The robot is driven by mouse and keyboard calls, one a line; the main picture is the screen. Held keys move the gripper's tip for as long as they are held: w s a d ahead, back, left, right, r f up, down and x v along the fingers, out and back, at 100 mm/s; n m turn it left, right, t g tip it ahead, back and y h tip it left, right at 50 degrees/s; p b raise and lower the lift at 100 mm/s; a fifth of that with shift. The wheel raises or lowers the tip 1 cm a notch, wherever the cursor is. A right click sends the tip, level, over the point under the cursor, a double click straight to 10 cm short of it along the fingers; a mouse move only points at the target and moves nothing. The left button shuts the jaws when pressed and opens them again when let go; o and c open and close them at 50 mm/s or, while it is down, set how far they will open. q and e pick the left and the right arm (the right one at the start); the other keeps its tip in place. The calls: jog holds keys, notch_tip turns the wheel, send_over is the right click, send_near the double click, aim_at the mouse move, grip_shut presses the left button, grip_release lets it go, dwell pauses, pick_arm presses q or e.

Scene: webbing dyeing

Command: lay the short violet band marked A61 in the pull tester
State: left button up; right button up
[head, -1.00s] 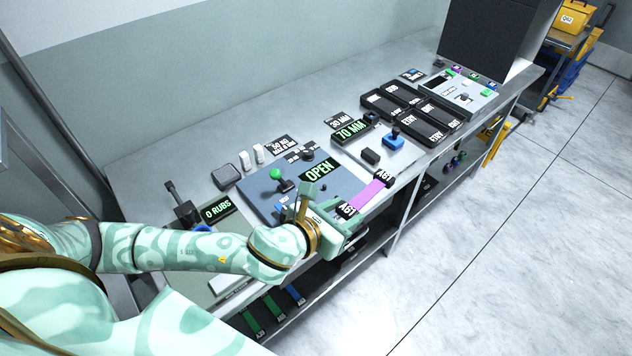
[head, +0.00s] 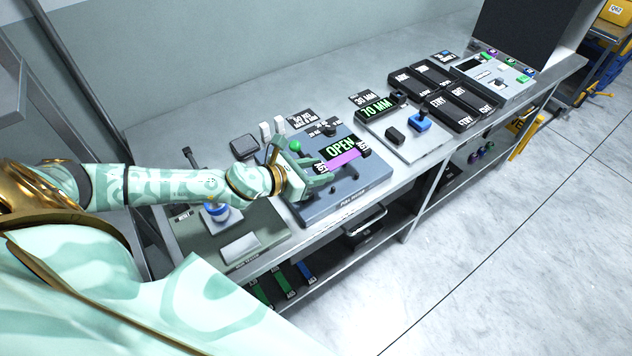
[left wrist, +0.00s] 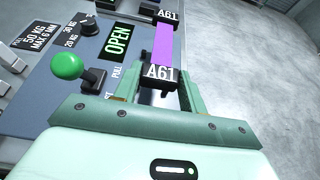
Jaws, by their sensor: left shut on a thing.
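The short violet band (head: 345,158) has a black end block marked A61 at each end; it also shows in the left wrist view (left wrist: 163,45). My left gripper (head: 318,178) is shut on the near end block (left wrist: 160,76). It holds the band over the pull tester (head: 330,199), a blue-grey plate with a green-knobbed lever (head: 295,146) and a display reading OPEN (head: 340,147). The far block (left wrist: 155,17) points away from the gripper. I cannot tell whether the band touches the plate. My right gripper is not in view.
A station with a 70 MM display (head: 376,109) and a blue-based knob (head: 420,122) stands to the right. Beyond it are black labelled trays (head: 455,114). A rub tester (head: 240,247) stands at the left.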

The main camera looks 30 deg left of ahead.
aim_at(315, 191)
pick_arm(q)
notch_tip(315, 191, down, 4)
jog(key=shift+a+r+b, duration=0.15)
jog(key=shift+b, duration=0.65)
jog(key=shift+w+r, duration=0.1)
jog(key=shift+f+b, duration=0.35)
jog(key=shift+f, duration=0.25)
jog(key=o, duration=1)
jog(key=shift+r, duration=0.15)
jog(key=shift+r+p, duration=0.35)
jog(key=shift+p, duration=0.05)
jog(key=v, duration=1.2)
jog(key=shift+r, duration=0.2)
